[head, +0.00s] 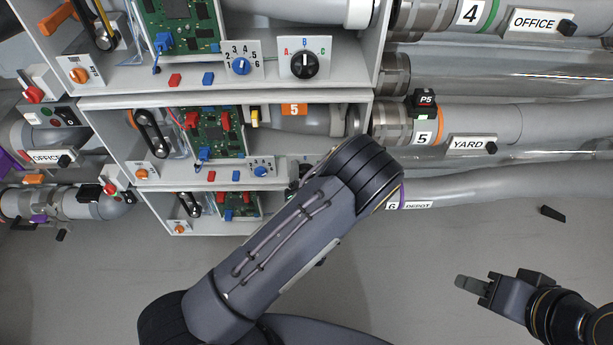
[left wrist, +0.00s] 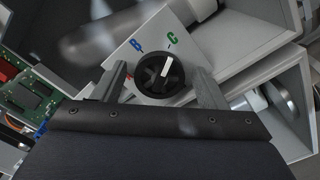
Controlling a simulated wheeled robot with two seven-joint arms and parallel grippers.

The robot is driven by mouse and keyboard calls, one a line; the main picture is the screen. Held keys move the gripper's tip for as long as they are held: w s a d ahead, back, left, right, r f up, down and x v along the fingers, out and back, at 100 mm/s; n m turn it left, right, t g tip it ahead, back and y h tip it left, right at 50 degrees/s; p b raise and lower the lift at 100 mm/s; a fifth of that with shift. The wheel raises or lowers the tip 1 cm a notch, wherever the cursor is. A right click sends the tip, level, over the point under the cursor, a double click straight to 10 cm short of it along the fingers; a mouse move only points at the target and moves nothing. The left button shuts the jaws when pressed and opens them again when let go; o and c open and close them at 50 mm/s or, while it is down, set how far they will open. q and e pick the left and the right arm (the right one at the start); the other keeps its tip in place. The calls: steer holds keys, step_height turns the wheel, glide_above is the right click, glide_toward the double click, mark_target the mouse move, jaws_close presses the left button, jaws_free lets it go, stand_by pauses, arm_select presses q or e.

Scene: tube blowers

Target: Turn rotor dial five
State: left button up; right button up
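The rotor dial (left wrist: 160,73) of unit five is a round black knob with a white pointer on a pale plate. In the left wrist view its pointer leans up and right, toward the green C. The blue B is up and left, and a bit of the red A shows by the left finger. My left gripper (left wrist: 162,80) is open, with one finger on each side of the dial and gaps visible. In the head view my left arm hides this gripper and most of the dial. My right gripper (head: 474,287) is low at the right, away from the shelves; its finger gap is unclear.
Unit five's shelf, with an orange 5 label (head: 294,110), holds a green circuit board (head: 218,132) and a blue knob (head: 261,171). The shelf above has a similar black dial (head: 304,65). Grey tubes run right, one labelled YARD (head: 468,144).

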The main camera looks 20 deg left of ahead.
arm_select(q)
steer(key=c, duration=0.8)
